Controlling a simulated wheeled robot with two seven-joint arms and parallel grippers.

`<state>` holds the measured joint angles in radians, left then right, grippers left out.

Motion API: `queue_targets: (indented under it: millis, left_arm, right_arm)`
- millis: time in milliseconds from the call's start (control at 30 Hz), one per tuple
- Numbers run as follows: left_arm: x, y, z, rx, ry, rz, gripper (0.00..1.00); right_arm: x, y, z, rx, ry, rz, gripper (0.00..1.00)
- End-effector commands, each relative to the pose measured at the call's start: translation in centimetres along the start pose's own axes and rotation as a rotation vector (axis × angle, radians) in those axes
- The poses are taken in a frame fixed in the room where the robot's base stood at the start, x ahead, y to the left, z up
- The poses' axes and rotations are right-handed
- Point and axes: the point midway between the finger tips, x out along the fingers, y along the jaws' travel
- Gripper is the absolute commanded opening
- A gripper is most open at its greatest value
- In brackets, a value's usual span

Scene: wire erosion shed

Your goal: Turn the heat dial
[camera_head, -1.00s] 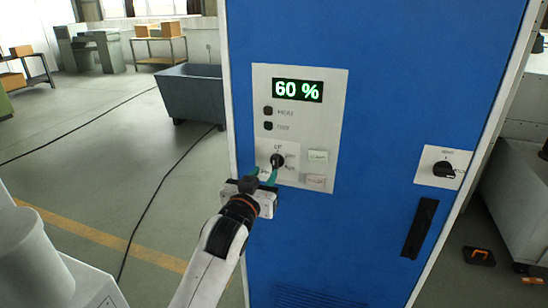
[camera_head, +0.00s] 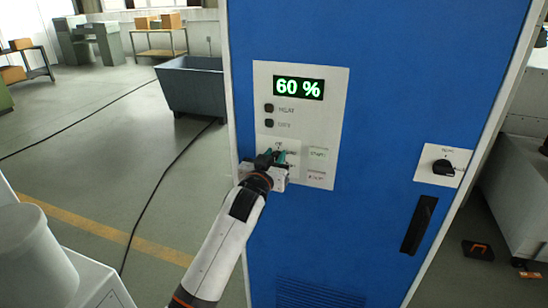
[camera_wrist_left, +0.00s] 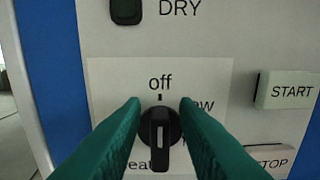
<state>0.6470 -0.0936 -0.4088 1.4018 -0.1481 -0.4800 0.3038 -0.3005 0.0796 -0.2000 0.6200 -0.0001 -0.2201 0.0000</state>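The dial (camera_wrist_left: 160,138) is a black knob on a white plate in the left wrist view. Its pale line is upright, toward the "off" label. Parts of other labels show beside and below it. In the head view the dial is hidden behind my left gripper (camera_head: 274,156). My right gripper is not in view.
The blue cabinet (camera_head: 385,80) carries a display (camera_head: 298,89) reading 60 %. Two dark buttons sit below it; START (camera_wrist_left: 288,91) and STOP (camera_wrist_left: 270,160) sit right of the dial. Another black rotary switch (camera_head: 443,167) is farther right, above a dark handle (camera_head: 419,225).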

Motion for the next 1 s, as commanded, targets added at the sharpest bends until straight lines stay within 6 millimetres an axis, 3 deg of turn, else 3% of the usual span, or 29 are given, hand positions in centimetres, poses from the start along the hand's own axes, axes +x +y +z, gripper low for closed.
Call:
queue_targets:
  millis: [33,133,567,1000]
  left_arm:
    - [0.0,0.0,0.0,0.000,0.000,0.000,0.16]
    - [0.0,0.0,-0.1,0.000,0.002,0.000,0.00]
    - [0.0,-0.1,-0.3,0.039,0.008,0.000,0.00]
    - [0.0,-0.7,-0.7,0.357,0.015,-0.001,0.00]
  right_arm:
    - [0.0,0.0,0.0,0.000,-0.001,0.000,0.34]
    - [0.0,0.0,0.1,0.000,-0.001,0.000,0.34]
    - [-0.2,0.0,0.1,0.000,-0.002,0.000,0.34]
    - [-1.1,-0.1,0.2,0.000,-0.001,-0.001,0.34]
